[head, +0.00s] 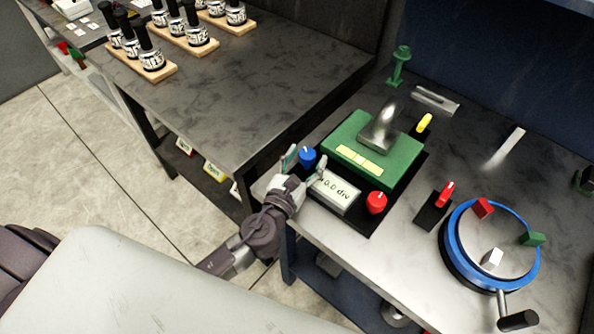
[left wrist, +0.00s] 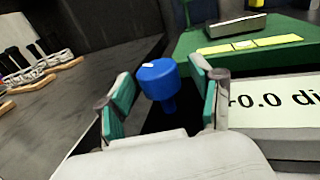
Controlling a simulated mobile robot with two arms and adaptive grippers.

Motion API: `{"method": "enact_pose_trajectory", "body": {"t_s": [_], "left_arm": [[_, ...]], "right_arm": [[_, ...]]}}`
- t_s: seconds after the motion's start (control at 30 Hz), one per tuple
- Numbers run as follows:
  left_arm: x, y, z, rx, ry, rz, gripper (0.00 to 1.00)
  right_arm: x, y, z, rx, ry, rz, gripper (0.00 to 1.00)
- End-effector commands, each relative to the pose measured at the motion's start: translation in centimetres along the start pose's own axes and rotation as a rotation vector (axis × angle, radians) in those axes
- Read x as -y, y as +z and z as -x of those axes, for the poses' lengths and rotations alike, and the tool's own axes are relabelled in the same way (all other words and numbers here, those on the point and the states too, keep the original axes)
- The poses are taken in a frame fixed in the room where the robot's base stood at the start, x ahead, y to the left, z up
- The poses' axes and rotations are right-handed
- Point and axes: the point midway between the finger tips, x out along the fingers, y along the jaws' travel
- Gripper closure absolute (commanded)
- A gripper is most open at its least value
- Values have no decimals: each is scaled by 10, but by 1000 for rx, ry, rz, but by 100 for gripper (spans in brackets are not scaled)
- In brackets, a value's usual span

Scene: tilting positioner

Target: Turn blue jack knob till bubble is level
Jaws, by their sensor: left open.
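The blue jack knob (head: 307,156) stands at the left corner of a black base plate, in front of the green block. In the left wrist view the blue knob (left wrist: 157,79) sits between the two teal-padded fingers, with clear gaps beside it. My left gripper (head: 305,163) is open around the knob. The yellow bubble vial (head: 359,160) lies on the green positioner block (head: 372,148); the bubble is too small to read. A white display (head: 335,192) reads about 0.0 div; its first character is partly hidden in the wrist view. My right gripper is not in view.
A blue-rimmed round table (head: 491,245) with a crank is at the right. Bottles in wooden racks (head: 168,70) stand on the other bench.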

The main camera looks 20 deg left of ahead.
Motion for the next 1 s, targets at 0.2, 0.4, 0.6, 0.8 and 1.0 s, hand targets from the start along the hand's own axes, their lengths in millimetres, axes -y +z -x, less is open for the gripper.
{"method": "enact_pose_trajectory", "body": {"t_s": [0.2, 0.4, 0.6, 0.8, 1.0], "left_arm": [[0, -2, 43, -6, -1, 0, 34], [0, -1, 84, -4, -1, -1, 34], [0, -1, 108, -3, 0, -2, 34], [0, 0, 113, -1, 0, 0, 34], [0, 0, 113, -1, 0, 0, 34]], "right_arm": [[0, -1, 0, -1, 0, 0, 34], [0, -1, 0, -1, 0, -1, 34], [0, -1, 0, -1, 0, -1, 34], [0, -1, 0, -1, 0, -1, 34], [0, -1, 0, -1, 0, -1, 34]]}}
